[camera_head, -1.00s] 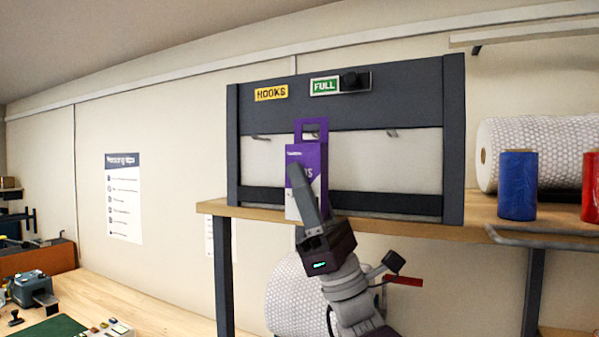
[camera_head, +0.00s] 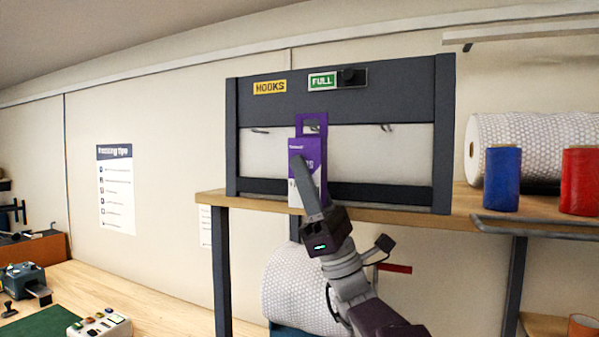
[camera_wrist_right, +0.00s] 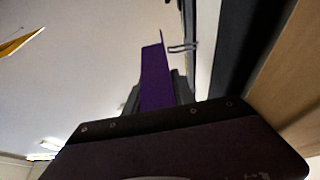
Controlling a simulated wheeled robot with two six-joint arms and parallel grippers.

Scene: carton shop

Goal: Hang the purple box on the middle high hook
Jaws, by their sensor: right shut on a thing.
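The purple box (camera_head: 306,146), purple and white with a tall hang tab on top, is upright in front of the hook rack in the head view. Its tab opening is at about the height of the hooks. My right gripper (camera_head: 306,185) is shut on the box from the front. In the right wrist view the purple box (camera_wrist_right: 156,78) stands between the fingers, and a wire hook (camera_wrist_right: 182,48) shows just beside its upper end. The middle hook is mostly hidden behind the tab in the head view; I cannot tell whether they touch. My left gripper is out of view.
The rack's left hook (camera_head: 260,130) and right hook (camera_head: 386,127) look empty. The rack stands on a wooden shelf (camera_head: 400,216). A blue spool (camera_head: 503,180), a red spool (camera_head: 580,182) and a bubble-wrap roll (camera_head: 520,135) are to the right. A FULL sign (camera_head: 322,82) is above.

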